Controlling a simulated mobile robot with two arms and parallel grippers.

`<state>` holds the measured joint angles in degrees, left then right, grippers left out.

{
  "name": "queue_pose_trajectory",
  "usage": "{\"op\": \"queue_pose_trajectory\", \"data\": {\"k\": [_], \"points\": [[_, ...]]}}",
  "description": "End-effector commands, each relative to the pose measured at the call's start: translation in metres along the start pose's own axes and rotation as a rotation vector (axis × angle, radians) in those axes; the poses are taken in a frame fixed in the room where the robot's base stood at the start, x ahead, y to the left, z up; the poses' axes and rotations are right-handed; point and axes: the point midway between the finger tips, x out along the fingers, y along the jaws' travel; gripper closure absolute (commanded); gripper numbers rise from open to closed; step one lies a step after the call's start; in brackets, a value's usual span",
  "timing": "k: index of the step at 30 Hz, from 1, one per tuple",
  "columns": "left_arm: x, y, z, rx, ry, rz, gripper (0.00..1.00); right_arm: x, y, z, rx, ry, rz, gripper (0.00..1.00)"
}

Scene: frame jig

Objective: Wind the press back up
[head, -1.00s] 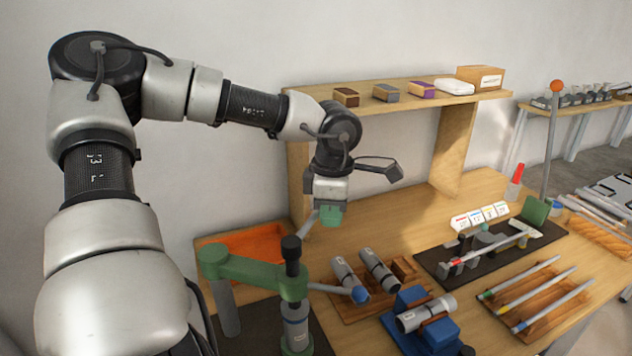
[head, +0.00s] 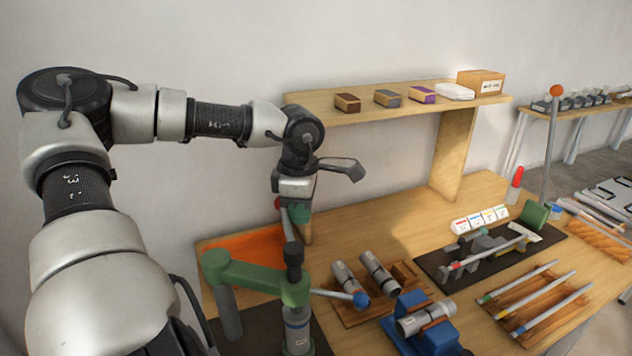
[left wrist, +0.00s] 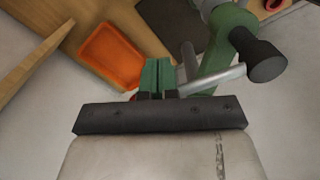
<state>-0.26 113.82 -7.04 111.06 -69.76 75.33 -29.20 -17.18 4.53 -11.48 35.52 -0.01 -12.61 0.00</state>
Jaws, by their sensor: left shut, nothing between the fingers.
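The press stands at the bench's front left, with a green arm (head: 250,277) and a black cap (head: 293,253) on its upright screw. One grey spoke ends in a blue ball (head: 361,299); another grey rod rises behind the cap to a red end (head: 278,203). My left gripper (head: 299,215) is shut and empty, fingers down, just right of the rod's upper part. In the left wrist view its green fingers (left wrist: 157,75) are together, with a grey rod (left wrist: 215,80) close on their right. Contact is unclear. My right gripper is not in view.
An orange tray (head: 245,248) lies behind the press. A wooden block (head: 345,312) with grey cylinders and a blue fixture (head: 435,335) stand to its right. A wooden shelf (head: 400,98) rises behind.

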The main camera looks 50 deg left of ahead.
Motion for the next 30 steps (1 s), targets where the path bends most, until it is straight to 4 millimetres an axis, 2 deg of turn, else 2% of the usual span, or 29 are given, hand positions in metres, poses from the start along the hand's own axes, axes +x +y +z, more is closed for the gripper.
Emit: {"op": "queue_pose_trajectory", "data": {"k": [5, 15, 24, 30], "points": [[-0.002, -0.001, -0.004, -0.002, -0.002, 0.002, 1.00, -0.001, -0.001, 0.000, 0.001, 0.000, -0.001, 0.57], [0.000, -0.010, -0.039, -0.001, -0.001, 0.001, 1.00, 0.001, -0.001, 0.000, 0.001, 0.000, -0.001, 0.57], [0.000, -0.011, -0.040, -0.001, 0.000, -0.001, 1.00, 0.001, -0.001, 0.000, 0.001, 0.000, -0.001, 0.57], [0.001, -0.023, -0.057, -0.003, -0.001, 0.005, 1.00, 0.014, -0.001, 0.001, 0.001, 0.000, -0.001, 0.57]]}}
